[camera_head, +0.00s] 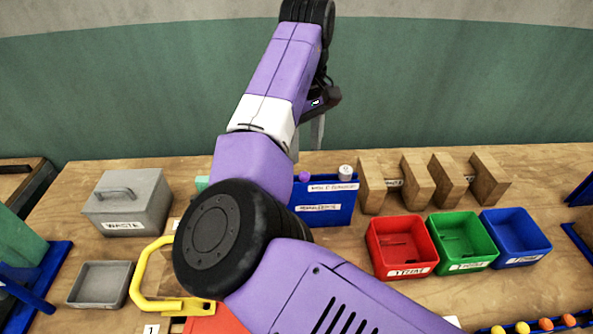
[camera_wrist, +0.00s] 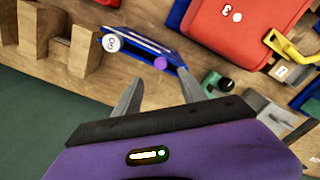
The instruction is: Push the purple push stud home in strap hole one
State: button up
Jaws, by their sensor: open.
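The purple push stud (camera_head: 304,177) stands at the left end of a blue labelled holder (camera_head: 325,213), beside a white round-topped piece (camera_head: 346,172). In the wrist view the purple stud (camera_wrist: 160,63) shows between and beyond my fingertips, with the white piece (camera_wrist: 112,42) to its left. My gripper (camera_wrist: 161,77) is open and empty, apart from the stud. In the head view my gripper (camera_head: 318,130) is raised behind the holder, mostly hidden by my arm. I cannot make out the strap or its hole one; my arm covers part of the bench.
Red (camera_head: 399,246), green (camera_head: 462,241) and blue (camera_head: 516,237) bins stand right. Several wooden blocks (camera_head: 417,182) stand behind them. A grey waste box (camera_head: 128,203) and tray (camera_head: 101,284) are left. A yellow handle (camera_head: 142,285) rises beside my arm. The wrist view shows a red unit (camera_wrist: 235,25) marked 3.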

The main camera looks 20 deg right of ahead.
aim_at(304, 173)
jog(key=shift+s+a+f+p, duration=0.15)
jog(key=shift+f+p, duration=0.35)
jog(key=shift+f, duration=1.15)
jog(key=shift+s+d+f+p, duration=0.1)
jog(key=shift+f+p, duration=0.4)
jog(key=shift+f, duration=1.15)
grip_shut()
